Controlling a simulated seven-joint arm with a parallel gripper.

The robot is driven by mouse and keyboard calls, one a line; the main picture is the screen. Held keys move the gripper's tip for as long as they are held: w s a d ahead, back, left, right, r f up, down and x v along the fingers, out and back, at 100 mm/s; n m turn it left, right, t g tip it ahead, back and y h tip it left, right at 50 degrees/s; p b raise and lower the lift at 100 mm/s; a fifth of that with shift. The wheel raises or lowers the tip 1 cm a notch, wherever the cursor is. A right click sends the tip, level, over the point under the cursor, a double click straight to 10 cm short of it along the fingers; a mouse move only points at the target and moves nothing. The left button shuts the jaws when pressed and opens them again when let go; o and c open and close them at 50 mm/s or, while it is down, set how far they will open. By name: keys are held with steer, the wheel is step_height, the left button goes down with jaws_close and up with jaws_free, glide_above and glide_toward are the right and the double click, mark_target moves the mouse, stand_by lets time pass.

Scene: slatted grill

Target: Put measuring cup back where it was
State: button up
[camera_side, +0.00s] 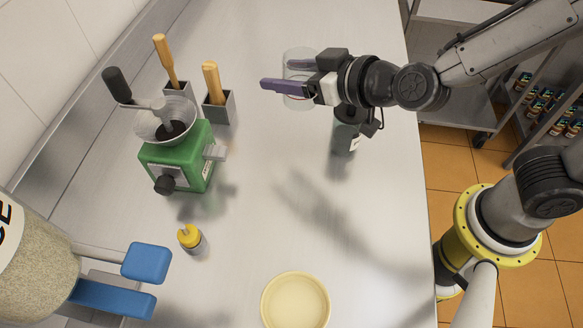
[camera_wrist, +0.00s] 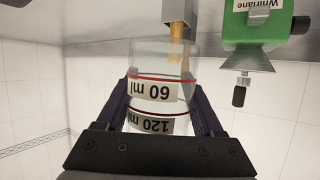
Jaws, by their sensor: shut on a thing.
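The clear measuring cup (camera_side: 297,55) is between the fingers of my gripper (camera_side: 287,75), above the steel counter in the upper middle of the side view. In the wrist view, the cup (camera_wrist: 160,82) shows red lines and white labels for 60 ml and 120 ml. The dark purple fingers of my gripper (camera_wrist: 160,108) press on its two sides, shut on it. In the side view, the near finger covers part of the cup.
A green grinder (camera_side: 180,160) stands left, near two grey holders with wooden-handled tools (camera_side: 218,110). A dark container (camera_side: 345,140) stands below my wrist. A yellow-topped bottle (camera_side: 190,239), a cream bowl (camera_side: 296,300) and blue paddle-like parts (camera_side: 146,262) are nearer. The middle counter is clear.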

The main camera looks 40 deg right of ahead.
steer(key=s+a+n+y, duration=0.2)
steer(key=s+a, duration=0.2)
steer(key=a, duration=0.1)
step_height(320, 180, down, 13)
steer(key=shift+a, duration=0.1)
stand_by(0.3)
steer(key=shift+f+g, duration=0.15)
steer(key=shift+g, duration=0.15)
steer(key=o, duration=1.4)
